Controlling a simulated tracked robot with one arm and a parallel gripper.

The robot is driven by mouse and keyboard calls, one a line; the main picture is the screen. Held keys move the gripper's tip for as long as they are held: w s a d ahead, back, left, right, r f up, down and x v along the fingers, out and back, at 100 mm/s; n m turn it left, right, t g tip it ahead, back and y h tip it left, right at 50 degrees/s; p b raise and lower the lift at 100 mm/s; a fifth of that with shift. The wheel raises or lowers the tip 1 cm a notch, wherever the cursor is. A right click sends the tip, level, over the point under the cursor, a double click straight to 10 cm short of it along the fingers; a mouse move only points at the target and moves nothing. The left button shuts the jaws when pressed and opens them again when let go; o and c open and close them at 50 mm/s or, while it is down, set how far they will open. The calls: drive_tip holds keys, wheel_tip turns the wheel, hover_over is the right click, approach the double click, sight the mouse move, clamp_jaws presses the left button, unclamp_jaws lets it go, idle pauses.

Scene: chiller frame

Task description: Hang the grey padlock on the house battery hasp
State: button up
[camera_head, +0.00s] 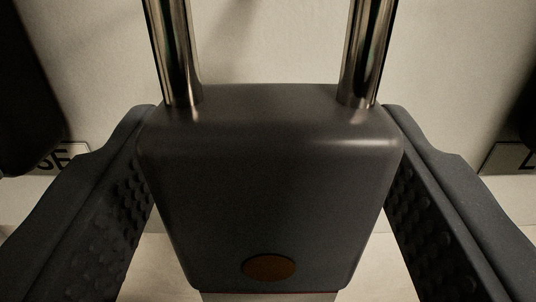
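The grey padlock (270,190) fills the middle of the view. Its dark grey body is upright, with a round brown spot low on its face. Two shiny shackle legs rise from its top and run out of the picture, so the top of the shackle is hidden. My gripper (270,215) has one dark, studded finger on each side of the body. Both fingers press against the padlock's sides, and it is held between them. The house battery hasp cannot be made out.
A pale panel (270,45) stands behind the padlock. Partly covered labels show at the left (62,158) and right (508,158), the left one reading "SE". Dark, blurred shapes stand at the upper left (25,90) and right edge (525,105).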

drive_tip(key=shift+s, duration=0.1)
drive_tip(key=s+b, duration=0.9)
drive_tip(key=s, duration=0.5)
wheel_tip(320, 180, up, 14)
drive_tip(key=a+g+h, duration=0.1)
drive_tip(key=a, duration=0.1)
drive_tip(key=s+d+r+g+y, duration=0.1)
drive_tip(key=s+r+g, duration=0.1)
drive_tip(key=s+r, duration=1)
drive_tip(key=shift+r, duration=0.55)
